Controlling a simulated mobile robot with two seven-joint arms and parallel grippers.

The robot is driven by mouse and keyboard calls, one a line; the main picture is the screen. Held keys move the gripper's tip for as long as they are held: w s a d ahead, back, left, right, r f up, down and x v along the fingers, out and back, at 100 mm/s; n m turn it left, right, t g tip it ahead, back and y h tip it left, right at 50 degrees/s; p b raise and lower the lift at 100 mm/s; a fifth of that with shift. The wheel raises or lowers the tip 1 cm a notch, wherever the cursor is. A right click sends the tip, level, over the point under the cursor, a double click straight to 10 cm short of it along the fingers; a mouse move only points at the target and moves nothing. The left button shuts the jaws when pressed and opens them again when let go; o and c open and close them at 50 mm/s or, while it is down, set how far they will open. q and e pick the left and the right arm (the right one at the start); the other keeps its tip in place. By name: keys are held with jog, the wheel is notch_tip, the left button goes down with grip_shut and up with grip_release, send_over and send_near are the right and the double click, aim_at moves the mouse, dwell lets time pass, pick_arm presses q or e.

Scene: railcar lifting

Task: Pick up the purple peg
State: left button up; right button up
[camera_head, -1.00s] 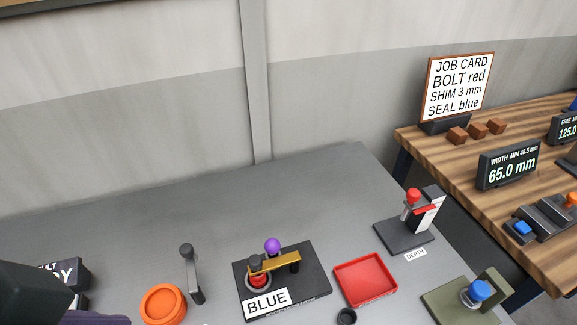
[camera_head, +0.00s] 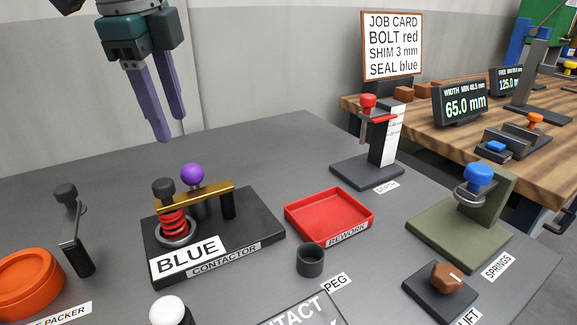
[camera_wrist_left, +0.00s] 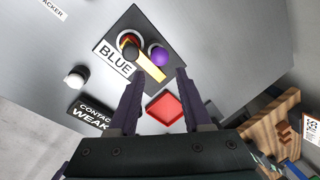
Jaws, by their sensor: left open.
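The purple peg (camera_head: 192,174) shows as a round purple knob on the black contactor block (camera_head: 262,222), behind the gold bar. In the left wrist view the purple knob (camera_wrist_left: 158,56) lies beyond the fingertips, between them and a little toward the left finger. My left gripper (camera_head: 172,128) is open and empty, above and behind the contactor, pointing down. It also shows in the left wrist view (camera_wrist_left: 155,82), with its two purple fingers apart. The peg's lower part is mostly hidden by the gold bar. My right gripper is not in view.
Beside the peg are the gold bar (camera_head: 190,197) and a red spring (camera_head: 174,222) with a black knob. A red rework tray (camera_head: 330,216) and a dark peg cup (camera_head: 311,260) lie to the right. A lever (camera_head: 74,235) and orange ring (camera_head: 30,283) lie left.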

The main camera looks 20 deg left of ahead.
aim_at(188, 166)
pick_arm(q)
jog(key=x, duration=0.8)
jog(key=shift+d+f, duration=0.1)
jog(key=shift+f, duration=0.25)
grip_shut()
